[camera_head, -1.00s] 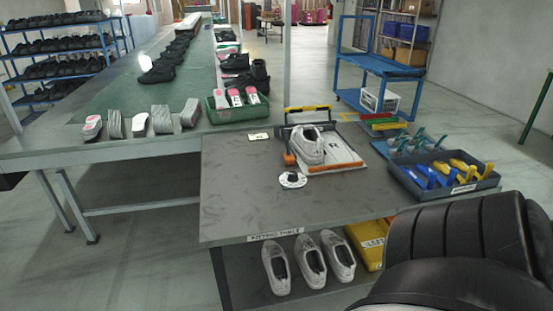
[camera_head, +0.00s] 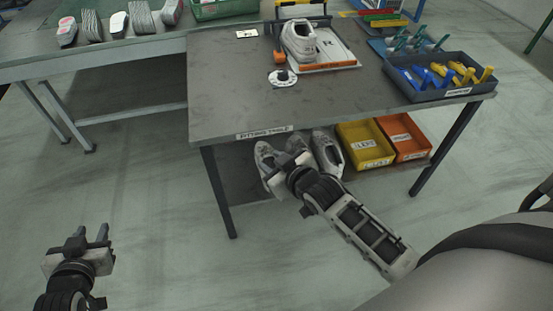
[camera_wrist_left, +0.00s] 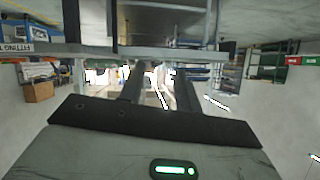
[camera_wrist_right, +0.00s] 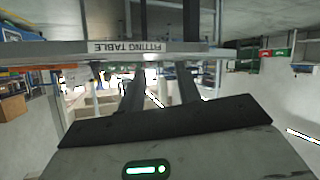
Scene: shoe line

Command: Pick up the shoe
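One grey-white shoe (camera_head: 299,42) stands on a white and orange board on the fitting table (camera_head: 225,95). Several more pale shoes (camera_head: 327,152) sit side by side on the shelf below. My right gripper (camera_head: 270,168) is in front of these lower shoes in the head view and partly hides them. I cannot tell whether it touches one. In the right wrist view its fingers (camera_wrist_right: 160,92) are apart with nothing held. My left gripper (camera_head: 88,234) is over open floor at the lower left, away from the shoes. Its fingers (camera_wrist_left: 158,90) are also apart and empty.
A yellow bin (camera_head: 365,145) and an orange bin (camera_head: 404,137) stand right of the lower shoes. A dark tray (camera_head: 450,85) of blue and yellow tools is on the table. Table legs flank the shelf. The floor at the left is clear.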

